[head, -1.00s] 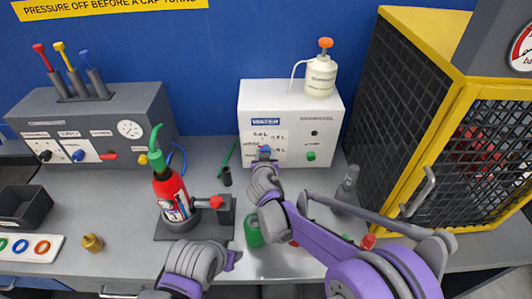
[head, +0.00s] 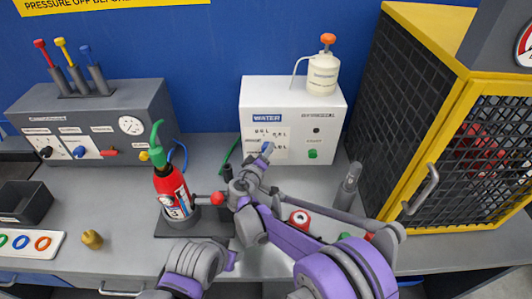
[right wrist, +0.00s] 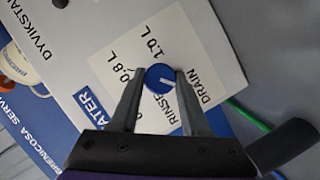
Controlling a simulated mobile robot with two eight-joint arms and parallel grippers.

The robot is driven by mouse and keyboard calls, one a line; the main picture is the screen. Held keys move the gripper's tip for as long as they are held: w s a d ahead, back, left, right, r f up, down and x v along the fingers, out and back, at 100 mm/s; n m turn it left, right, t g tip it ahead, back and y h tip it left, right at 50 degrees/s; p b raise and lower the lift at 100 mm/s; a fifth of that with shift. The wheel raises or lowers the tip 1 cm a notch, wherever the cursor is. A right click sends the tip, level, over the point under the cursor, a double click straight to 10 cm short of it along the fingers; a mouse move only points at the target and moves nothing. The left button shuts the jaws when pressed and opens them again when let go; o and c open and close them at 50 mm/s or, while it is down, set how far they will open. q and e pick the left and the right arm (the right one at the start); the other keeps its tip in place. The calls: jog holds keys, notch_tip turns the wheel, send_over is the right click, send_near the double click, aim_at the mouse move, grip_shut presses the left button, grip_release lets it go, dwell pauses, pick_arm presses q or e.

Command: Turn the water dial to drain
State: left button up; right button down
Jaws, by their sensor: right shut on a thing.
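The water station (head: 258,97) is a white box with a "WATER" label at the back middle. Its blue dial (right wrist: 159,77) shows in the right wrist view, with a white pointer mark and labels 0.8 L, 1.0 L, RINSE and DRAIN around it. The mark lies on the DRAIN and 1.0 L side; which label it meets I cannot tell. My right gripper (head: 267,148) is at the panel, and in the right wrist view its fingers (right wrist: 159,80) are shut on the dial's two sides. My left gripper (head: 232,260) is low in front, its fingers unclear.
A red extinguisher (head: 174,192) stands in a dark holder left of my right arm. A white pump bottle (head: 322,72) sits on the box. A yellow mesh cage (head: 450,130) stands at right. A grey station with levers (head: 90,118) is at left. A brass piece (head: 92,239) lies on the bench.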

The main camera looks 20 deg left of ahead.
jog(key=shift+n+h, duration=0.3)
jog(key=shift+n, duration=0.2)
jog(key=shift+c, duration=1.9)
grip_release()
notch_tip(320, 180, up, 10)
jog(key=shift+d, duration=0.1)
